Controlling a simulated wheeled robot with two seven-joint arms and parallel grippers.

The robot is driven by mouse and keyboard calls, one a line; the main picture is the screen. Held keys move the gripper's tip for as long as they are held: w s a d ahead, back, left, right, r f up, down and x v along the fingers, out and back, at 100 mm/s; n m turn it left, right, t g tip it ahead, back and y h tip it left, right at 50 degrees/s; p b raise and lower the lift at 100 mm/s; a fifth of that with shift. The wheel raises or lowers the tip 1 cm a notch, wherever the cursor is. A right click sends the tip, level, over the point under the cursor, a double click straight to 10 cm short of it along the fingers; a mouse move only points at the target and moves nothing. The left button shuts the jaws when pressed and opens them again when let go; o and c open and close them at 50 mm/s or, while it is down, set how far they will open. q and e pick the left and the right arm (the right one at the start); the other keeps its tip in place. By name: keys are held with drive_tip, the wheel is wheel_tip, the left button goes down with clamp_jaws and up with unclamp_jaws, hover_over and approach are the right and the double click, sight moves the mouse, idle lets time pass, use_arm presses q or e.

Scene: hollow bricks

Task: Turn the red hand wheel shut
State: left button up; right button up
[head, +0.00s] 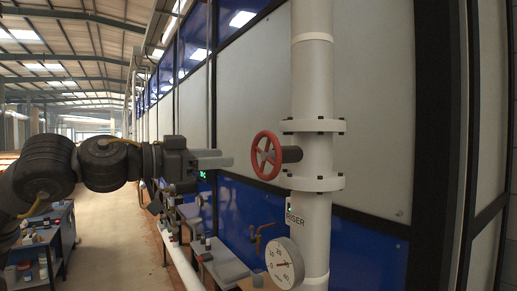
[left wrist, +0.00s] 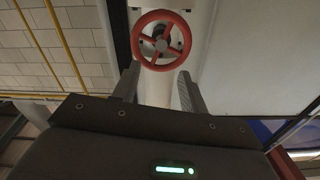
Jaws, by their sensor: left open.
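The red hand wheel (head: 266,156) stands on a dark stem on the left side of a white vertical pipe (head: 312,80), between two bolted flanges. My left gripper (head: 228,159) is to the left of the wheel, level with it and apart from it in the head view. In the left wrist view the red hand wheel (left wrist: 161,40) with its spokes shows beyond the fingertips. There my left gripper (left wrist: 157,78) has its two fingers spread wide, with nothing between them. My right gripper is not in view.
A pressure gauge (head: 284,263) sits low on the pipe, under a "RISER" label. A brass tap (head: 261,238) is on the blue wall panel behind. Benches with small items (head: 205,250) stand below my left arm. The aisle floor (head: 120,235) at left is clear.

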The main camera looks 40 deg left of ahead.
sight(263, 156)
use_arm(q)
drive_tip(key=p+x, duration=0.7)
drive_tip(key=x, duration=0.1)
drive_tip(key=shift+w, duration=0.25)
drive_tip(key=shift+p+x, duration=0.65)
drive_tip(key=shift+x, duration=0.6)
drive_tip(key=shift+f, duration=0.1)
drive_tip(key=shift+c, duration=0.9)
clamp_jaws()
